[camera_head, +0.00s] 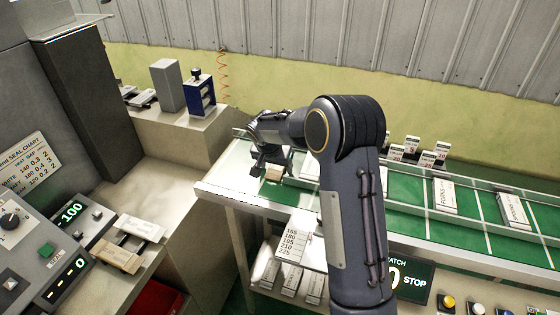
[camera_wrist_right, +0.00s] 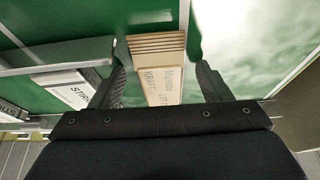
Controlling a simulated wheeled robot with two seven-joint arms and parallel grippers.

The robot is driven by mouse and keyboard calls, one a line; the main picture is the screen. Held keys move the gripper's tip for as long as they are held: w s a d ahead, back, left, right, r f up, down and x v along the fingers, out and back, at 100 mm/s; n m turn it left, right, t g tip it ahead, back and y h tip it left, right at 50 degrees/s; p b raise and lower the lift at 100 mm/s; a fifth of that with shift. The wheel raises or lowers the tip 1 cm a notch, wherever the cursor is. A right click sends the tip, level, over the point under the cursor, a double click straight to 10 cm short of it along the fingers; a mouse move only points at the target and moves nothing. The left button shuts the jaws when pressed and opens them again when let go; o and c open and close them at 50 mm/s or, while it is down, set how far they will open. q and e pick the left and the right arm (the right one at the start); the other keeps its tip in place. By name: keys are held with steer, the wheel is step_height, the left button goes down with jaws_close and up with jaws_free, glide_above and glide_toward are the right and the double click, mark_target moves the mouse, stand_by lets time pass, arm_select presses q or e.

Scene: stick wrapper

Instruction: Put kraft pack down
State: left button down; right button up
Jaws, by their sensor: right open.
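The kraft pack (camera_wrist_right: 158,62) is a tan box with a ridged end and KRAFT printed on it. It lies on the green surface between the spread fingers of my right gripper (camera_wrist_right: 160,84) in the right wrist view, with a gap at each side. In the head view, my right gripper (camera_head: 268,163) is over the near left end of the green conveyor (camera_head: 405,208). A small tan part of the kraft pack (camera_head: 275,173) shows under it; the arm hides nearby parts. My left gripper is not in view.
White packs lie in conveyor lanes, one labelled FORKS (camera_head: 444,196). Another white pack (camera_wrist_right: 72,92) is left of the kraft pack in the wrist view. A blue-framed device (camera_head: 201,94) stands behind on the grey bench. A control panel (camera_head: 40,250) is at lower left.

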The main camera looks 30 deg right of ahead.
steer(key=c, duration=1.1)
